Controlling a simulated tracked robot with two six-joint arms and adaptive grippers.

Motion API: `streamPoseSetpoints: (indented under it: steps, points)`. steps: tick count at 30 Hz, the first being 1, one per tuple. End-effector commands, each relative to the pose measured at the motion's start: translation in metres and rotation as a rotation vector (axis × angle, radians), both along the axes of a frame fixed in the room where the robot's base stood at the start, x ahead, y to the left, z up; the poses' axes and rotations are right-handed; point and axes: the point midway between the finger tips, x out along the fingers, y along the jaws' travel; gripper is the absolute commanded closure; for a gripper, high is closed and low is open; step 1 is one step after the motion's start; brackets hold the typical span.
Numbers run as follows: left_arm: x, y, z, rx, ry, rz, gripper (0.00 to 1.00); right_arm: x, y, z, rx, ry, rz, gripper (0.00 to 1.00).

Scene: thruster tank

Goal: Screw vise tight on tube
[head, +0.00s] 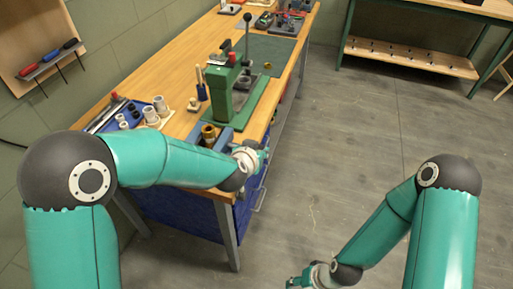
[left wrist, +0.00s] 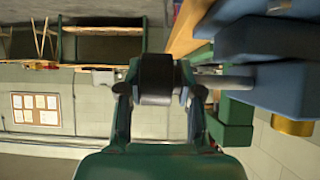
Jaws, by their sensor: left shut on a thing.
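The blue vise (head: 222,143) is at the near end of the wooden workbench, and its blue body (left wrist: 275,85) fills the right of the left wrist view. A brass tube (head: 209,132) stands upright at the vise; its end (left wrist: 292,126) also shows in the left wrist view. Whether the jaws touch it I cannot tell. A grey screw rod (left wrist: 222,81) runs from the vise toward my left gripper (left wrist: 157,88). That gripper, also in the head view (head: 252,156), is shut on the dark vise handle hub (left wrist: 157,75). My right gripper (head: 305,279) is low at the bottom edge, away from the bench.
A green press (head: 225,90) stands behind the vise on a green mat. A blue tray (head: 130,113) with small parts and pale blocks sits to the left. A second bench (head: 410,57) is at the back right. The grey floor between is clear.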

Motion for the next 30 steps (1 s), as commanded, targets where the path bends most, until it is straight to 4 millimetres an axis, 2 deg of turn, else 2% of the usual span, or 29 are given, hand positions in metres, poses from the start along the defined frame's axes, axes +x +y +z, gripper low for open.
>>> streamPoseSetpoints:
  steps: [1,6,7,9,23,30]
  points:
    - [-0.002,-0.006,-0.001,0.001,0.003,-0.017,1.0,0.0,0.0,0.0,0.0,0.0,0.0,0.55]
    - [-0.002,-0.006,-0.001,0.001,0.003,-0.017,1.0,0.0,0.0,0.0,0.0,0.0,0.0,0.55]
    - [-0.002,-0.006,-0.001,0.001,0.003,-0.017,0.6,0.0,0.0,0.0,0.0,0.0,0.0,0.55]
    - [-0.002,-0.006,-0.001,0.001,0.003,-0.016,0.48,0.0,0.0,0.0,0.0,0.0,0.0,0.55]
    - [-0.003,-0.002,0.002,0.0,0.0,-0.006,0.48,0.0,0.0,0.0,0.0,0.0,0.0,0.55]
    - [-0.025,0.007,0.019,-0.001,-0.001,-0.006,0.48,0.0,0.0,0.0,0.0,0.0,0.0,0.55]
